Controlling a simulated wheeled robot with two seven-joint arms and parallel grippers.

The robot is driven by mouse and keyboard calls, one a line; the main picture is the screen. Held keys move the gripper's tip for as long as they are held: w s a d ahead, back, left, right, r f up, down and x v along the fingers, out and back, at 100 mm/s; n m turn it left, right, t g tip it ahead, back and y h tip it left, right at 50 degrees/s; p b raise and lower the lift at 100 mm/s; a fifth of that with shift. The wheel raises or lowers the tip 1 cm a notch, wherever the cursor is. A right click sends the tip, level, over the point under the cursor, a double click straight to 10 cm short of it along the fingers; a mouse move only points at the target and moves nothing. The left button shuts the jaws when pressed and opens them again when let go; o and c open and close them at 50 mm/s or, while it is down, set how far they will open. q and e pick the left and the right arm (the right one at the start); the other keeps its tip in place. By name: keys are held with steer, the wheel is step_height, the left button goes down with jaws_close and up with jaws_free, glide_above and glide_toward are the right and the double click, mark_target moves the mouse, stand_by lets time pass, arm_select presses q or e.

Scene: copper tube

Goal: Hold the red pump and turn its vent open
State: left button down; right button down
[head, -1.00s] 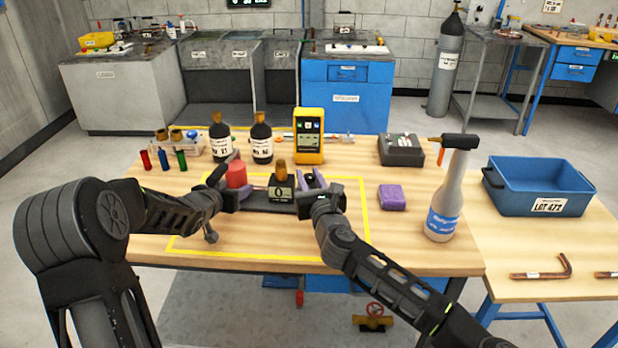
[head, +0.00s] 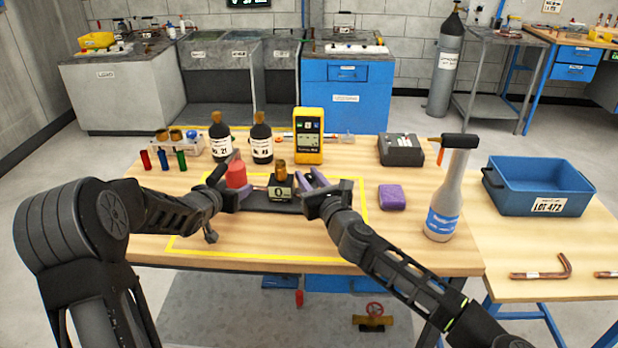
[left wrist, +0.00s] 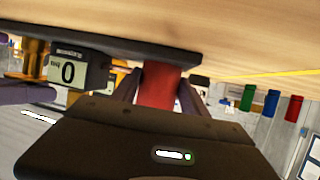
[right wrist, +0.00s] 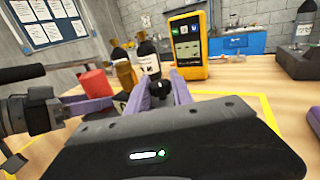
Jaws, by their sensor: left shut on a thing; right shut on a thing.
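The red pump (head: 237,175) is an upright red cylinder at the left end of a dark base (head: 262,203) on the table. My left gripper (head: 231,190) is shut on it; in the left wrist view the red body (left wrist: 160,85) sits between the purple fingers. A small display reading 0 (head: 281,194) and a brass fitting (head: 280,169) stand mid-base. My right gripper (head: 317,181) is at the base's right end. In the right wrist view its purple fingers are shut around a small black knob (right wrist: 158,90), which seems to be the vent. The knob is hidden in the head view.
Two dark bottles (head: 261,140) and a yellow meter (head: 309,135) stand behind the base. A purple block (head: 391,197) and a spray bottle (head: 447,195) are to the right. A yellow outline (head: 366,215) surrounds the work area. The table in front of the base is clear.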

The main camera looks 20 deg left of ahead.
steer(key=n+g+y, duration=0.3)
steer(key=g, duration=0.1)
steer(key=shift+f+n+g, duration=0.15)
steer(key=shift+n+g, duration=0.15)
steer(key=shift+g, duration=0.1)
steer(key=shift+n+g+y, duration=0.3)
steer(key=shift+g, duration=0.1)
steer(key=c, duration=1.1)
jaws_free()
steer(key=shift+d, duration=0.1)
steer(key=v, duration=1.2)
